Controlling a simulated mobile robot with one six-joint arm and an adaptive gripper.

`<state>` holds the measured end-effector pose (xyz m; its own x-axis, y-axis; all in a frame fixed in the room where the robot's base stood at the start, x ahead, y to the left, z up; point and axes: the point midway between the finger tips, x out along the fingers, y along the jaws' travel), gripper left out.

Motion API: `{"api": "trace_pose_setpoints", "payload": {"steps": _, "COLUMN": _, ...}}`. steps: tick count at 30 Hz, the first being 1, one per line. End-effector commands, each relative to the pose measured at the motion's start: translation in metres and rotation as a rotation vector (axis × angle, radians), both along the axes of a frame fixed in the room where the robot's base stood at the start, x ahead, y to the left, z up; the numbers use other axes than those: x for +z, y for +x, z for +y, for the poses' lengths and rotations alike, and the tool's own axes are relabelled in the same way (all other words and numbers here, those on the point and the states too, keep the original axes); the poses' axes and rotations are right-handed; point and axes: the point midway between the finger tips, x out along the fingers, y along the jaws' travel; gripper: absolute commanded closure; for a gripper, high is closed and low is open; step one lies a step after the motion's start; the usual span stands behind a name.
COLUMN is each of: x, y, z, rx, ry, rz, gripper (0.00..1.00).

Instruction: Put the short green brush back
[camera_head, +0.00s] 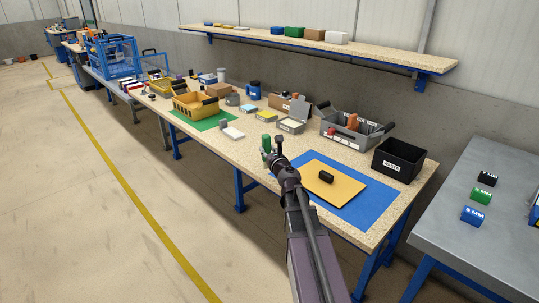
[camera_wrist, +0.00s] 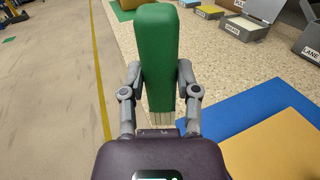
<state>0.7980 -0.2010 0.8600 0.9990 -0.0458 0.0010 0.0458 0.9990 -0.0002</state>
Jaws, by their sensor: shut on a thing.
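The short green brush (camera_head: 266,146) is upright in my gripper (camera_head: 277,148), near the front edge of the speckled workbench. In the wrist view the green brush (camera_wrist: 159,50) stands between the two grey fingers of my gripper (camera_wrist: 158,78). The fingers are shut on its sides, with its pale bristles at the lower end. I cannot tell from these views how high the brush is above the bench.
A blue mat (camera_head: 362,208) with a yellow board (camera_head: 342,190) and a black block (camera_head: 326,176) lies to the right. Behind are a grey tote (camera_head: 343,137) and black waste bin (camera_head: 397,165). A yellow tote (camera_head: 190,110) stands farther left on a green mat (camera_head: 203,125).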

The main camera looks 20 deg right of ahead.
Motion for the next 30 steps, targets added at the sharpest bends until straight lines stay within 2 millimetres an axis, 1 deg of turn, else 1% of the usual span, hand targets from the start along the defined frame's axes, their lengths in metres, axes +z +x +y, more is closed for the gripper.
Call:
{"api": "trace_pose_setpoints", "payload": {"steps": 5, "x": -0.002, "y": 0.014, "z": -0.006, "rx": 0.001, "ry": 0.0, "rz": 0.0, "gripper": 1.0}}
{"api": "trace_pose_setpoints", "payload": {"steps": 8, "x": -0.003, "y": 0.028, "z": -0.013, "rx": 0.001, "ry": 0.0, "rz": 0.0, "gripper": 1.0}}
{"api": "trace_pose_setpoints", "payload": {"steps": 24, "x": -0.013, "y": 0.118, "z": -0.058, "rx": 0.001, "ry": 0.0, "rz": 0.0, "gripper": 1.0}}
{"api": "trace_pose_setpoints", "payload": {"steps": 27, "x": -0.014, "y": 0.132, "z": -0.064, "rx": 0.001, "ry": 0.0, "rz": 0.0, "gripper": 1.0}}
{"api": "trace_pose_setpoints", "payload": {"steps": 30, "x": -0.015, "y": 0.14, "z": -0.068, "rx": 0.002, "ry": 0.0, "rz": 0.0, "gripper": 1.0}}
